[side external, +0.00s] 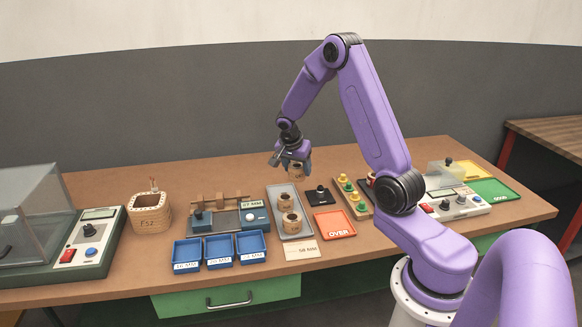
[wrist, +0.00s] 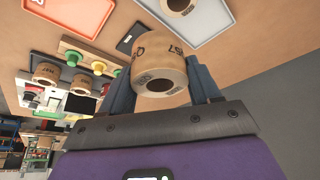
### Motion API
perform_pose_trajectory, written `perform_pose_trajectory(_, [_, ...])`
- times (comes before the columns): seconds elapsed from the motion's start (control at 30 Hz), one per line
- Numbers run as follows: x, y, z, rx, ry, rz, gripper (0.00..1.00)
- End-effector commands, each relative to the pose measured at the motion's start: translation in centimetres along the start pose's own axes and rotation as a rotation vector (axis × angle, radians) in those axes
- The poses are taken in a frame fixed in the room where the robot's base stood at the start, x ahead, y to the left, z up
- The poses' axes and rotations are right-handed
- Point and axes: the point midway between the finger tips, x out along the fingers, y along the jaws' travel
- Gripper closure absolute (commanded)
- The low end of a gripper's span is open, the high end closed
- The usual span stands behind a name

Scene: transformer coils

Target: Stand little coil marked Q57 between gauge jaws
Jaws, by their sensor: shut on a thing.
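My gripper (side external: 293,160) is shut on a small tan coil (side external: 296,171), held in the air above the back end of the grey tray (side external: 304,233). In the wrist view the coil (wrist: 160,80) sits between the two blue-grey fingers of my gripper (wrist: 162,70), its bored end towards the camera. Its dark marking is upside down and looks like Q57. Two other small coils stand in the tray, one behind (side external: 287,201) and one in front (side external: 291,223). The gauge (side external: 228,228) with its jaws stands left of the tray; the jaw gap is too small to judge.
Three blue bins (side external: 219,262) stand before the gauge. Right of the tray are a black pad (side external: 318,196), an orange OVER tray (side external: 335,223) and a rack of green-and-yellow pieces (side external: 352,198).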

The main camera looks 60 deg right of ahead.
Motion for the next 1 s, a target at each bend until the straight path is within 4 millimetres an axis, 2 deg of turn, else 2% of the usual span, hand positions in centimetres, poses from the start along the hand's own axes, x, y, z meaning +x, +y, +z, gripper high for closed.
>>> perform_pose_trajectory(0.17, [-0.8, 0.6, 0.6, -0.007, 0.001, -0.004, 0.73])
perform_pose_trajectory(0.27, [-1.0, -0.5, 1.3, -0.034, 0.001, -0.016, 0.73])
perform_pose_trajectory(0.37, [-1.1, -2.8, 2.8, -0.089, 0.000, -0.038, 0.73])
perform_pose_trajectory(0.47, [-1.3, -6.1, 4.9, -0.167, -0.001, -0.069, 0.73])
perform_pose_trajectory(0.6, [-1.7, -10.6, 8.5, -0.281, 0.000, -0.116, 0.73])
perform_pose_trajectory(0.7, [-2.0, -13.3, 11.1, -0.352, 0.000, -0.146, 0.73])
perform_pose_trajectory(0.83, [-2.4, -15.7, 13.9, -0.425, 0.000, -0.176, 0.73])
perform_pose_trajectory(1.0, [-2.7, -17.3, 15.9, -0.474, 0.000, -0.198, 0.73])
